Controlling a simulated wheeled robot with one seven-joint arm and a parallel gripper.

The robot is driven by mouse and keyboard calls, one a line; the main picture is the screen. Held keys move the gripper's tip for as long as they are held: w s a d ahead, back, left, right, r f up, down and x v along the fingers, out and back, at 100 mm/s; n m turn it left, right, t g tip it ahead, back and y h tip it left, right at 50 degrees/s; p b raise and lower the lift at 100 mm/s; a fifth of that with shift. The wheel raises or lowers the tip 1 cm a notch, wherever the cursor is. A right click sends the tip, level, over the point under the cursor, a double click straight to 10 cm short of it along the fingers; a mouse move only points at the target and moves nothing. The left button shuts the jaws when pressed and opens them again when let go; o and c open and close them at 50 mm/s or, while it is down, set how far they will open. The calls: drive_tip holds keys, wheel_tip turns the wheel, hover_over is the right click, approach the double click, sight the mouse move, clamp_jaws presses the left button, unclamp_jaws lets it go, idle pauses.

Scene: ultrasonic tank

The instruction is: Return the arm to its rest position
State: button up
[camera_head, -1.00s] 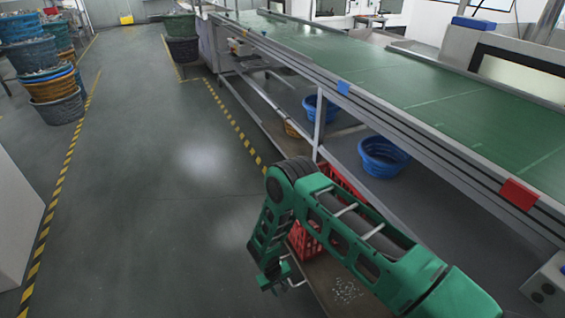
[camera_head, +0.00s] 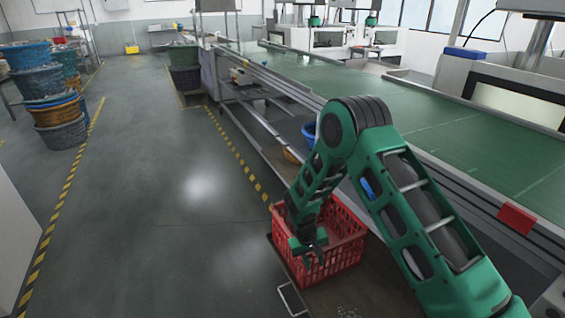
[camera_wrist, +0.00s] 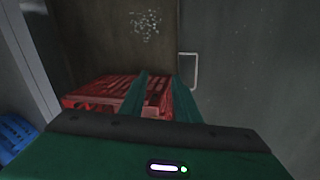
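My green arm is bent at the elbow, with the forearm hanging down. My gripper (camera_head: 309,252) is in front of and over the near left side of a red plastic basket (camera_head: 345,235) in the head view. In the wrist view my gripper's two green fingers (camera_wrist: 161,85) stand apart, with the red basket (camera_wrist: 90,92) showing between and left of them. Nothing is held between the fingers. I cannot tell whether the gripper touches the basket.
The basket stands on a brown platform (camera_head: 290,262) with a metal handle (camera_head: 290,300). Small pale pieces (camera_wrist: 145,25) lie on the platform. A green conveyor (camera_head: 450,135) runs along the right. Stacked baskets (camera_head: 55,110) stand at the left. The floor between is clear.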

drive_tip(key=s+d+r+m, duration=0.2)
drive_tip(key=s+d+r, duration=0.3)
drive_tip(key=d+r, duration=0.75)
drive_tip(key=s+d+r+m, duration=0.35)
drive_tip(key=d+r, duration=0.65)
drive_tip(key=r, duration=0.6)
drive_tip(key=s+d+r+m+g+y, duration=0.1)
drive_tip(key=s+d+r, duration=0.25)
drive_tip(key=s, duration=0.35)
drive_tip(key=s+d+r+m, duration=0.1)
drive_tip(key=s+d+r, duration=0.2)
drive_tip(key=s+r, duration=0.3)
drive_tip(key=s+r+m+y, duration=0.1)
drive_tip(key=s+r, duration=0.1)
drive_tip(key=s, duration=1.4)
drive_tip(key=shift+s+d+m+y, duration=0.2)
drive_tip(key=shift+s+m+y, duration=0.1)
drive_tip(key=shift+m, duration=0.05)
drive_tip(key=shift+w+f, duration=0.3)
drive_tip(key=shift+w, duration=0.3)
drive_tip(key=shift+d, duration=0.1)
